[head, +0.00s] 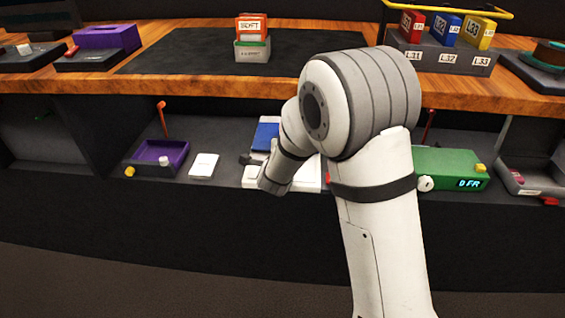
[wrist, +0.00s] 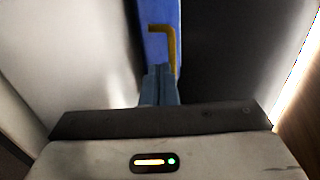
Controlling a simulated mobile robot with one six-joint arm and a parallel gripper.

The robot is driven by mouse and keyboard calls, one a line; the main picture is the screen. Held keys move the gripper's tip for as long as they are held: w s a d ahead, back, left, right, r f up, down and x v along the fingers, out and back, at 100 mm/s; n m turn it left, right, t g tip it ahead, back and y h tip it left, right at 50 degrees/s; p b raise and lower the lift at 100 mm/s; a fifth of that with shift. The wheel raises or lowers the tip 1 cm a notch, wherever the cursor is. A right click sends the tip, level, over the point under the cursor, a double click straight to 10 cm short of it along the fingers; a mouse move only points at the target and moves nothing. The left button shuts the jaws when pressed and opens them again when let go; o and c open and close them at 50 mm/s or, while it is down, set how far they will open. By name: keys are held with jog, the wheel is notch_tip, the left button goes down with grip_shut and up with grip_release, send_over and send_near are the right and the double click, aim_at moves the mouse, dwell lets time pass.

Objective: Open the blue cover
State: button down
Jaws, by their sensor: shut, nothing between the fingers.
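The blue cover (head: 266,135) is partly seen in the head view, on the lower shelf behind my arm. It stands raised at the back of a white base (head: 249,178). In the wrist view a blue surface, likely the cover (wrist: 156,12), runs straight ahead of the fingers and carries a yellow hooked bar (wrist: 172,45). My gripper (wrist: 162,70) is shut and empty, with its fingertips at the near end of that blue surface. I cannot tell whether they touch it. My arm hides much of the white base in the head view.
A purple tray (head: 174,151) and a white block (head: 203,166) lie to the left on the shelf. A green box (head: 447,160) with a display is to the right. The wooden counter (head: 200,82) overhangs the shelf. Pale and dark surfaces flank the fingers closely.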

jog(key=shift+w+r, duration=0.15)
jog(key=shift+w, duration=0.55)
jog(key=shift+w+d+b, duration=0.1)
jog(key=shift+w+b, duration=0.25)
jog(key=shift+w, duration=1.85)
